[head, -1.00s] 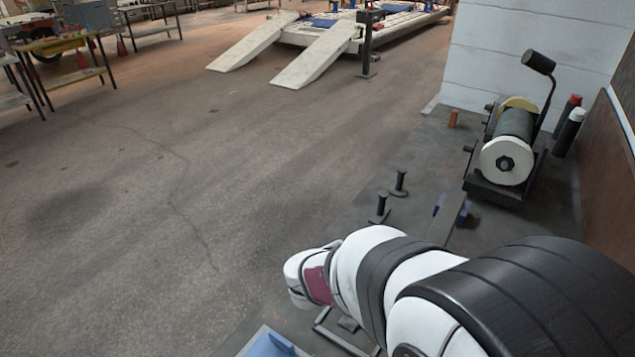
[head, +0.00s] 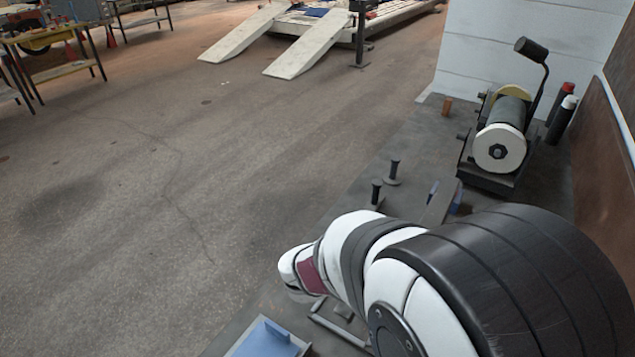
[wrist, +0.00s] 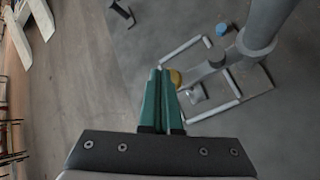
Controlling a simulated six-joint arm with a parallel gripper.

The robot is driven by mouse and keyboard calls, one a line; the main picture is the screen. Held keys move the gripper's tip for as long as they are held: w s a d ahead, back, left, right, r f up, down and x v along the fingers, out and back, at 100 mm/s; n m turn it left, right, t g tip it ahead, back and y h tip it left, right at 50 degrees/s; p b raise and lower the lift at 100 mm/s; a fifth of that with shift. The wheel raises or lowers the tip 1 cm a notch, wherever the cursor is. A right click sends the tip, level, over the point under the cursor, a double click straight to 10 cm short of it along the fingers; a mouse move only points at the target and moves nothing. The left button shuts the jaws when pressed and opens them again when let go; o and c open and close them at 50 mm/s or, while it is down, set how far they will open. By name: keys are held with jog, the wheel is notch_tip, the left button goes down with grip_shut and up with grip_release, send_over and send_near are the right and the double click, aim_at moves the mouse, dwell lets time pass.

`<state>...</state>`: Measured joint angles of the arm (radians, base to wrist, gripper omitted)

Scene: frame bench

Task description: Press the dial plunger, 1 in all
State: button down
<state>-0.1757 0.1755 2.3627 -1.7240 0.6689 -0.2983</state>
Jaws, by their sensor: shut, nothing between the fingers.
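My gripper (wrist: 160,72) shows in the wrist view with its two green fingers shut together and nothing between them. A yellow round part (wrist: 176,78), probably the dial, sits right beside the fingertips and is partly covered by them. Whether they touch cannot be told. A grey post (wrist: 262,30) with a short arm and clamp (wrist: 215,57) stands by it, over a pale bar frame (wrist: 238,85). The plunger itself cannot be made out. In the head view my arm hides the gripper and the dial.
In the head view, a roller machine (head: 500,145) with a raised handle stands at the back right. Two small dark posts (head: 393,172) rise from the bench. A blue knob (wrist: 222,29) shows in the wrist view.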

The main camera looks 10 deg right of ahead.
jog(key=shift+f, duration=1.1)
dwell(0.6)
jog(key=shift+r, duration=1.7)
jog(key=shift+r, duration=2.5)
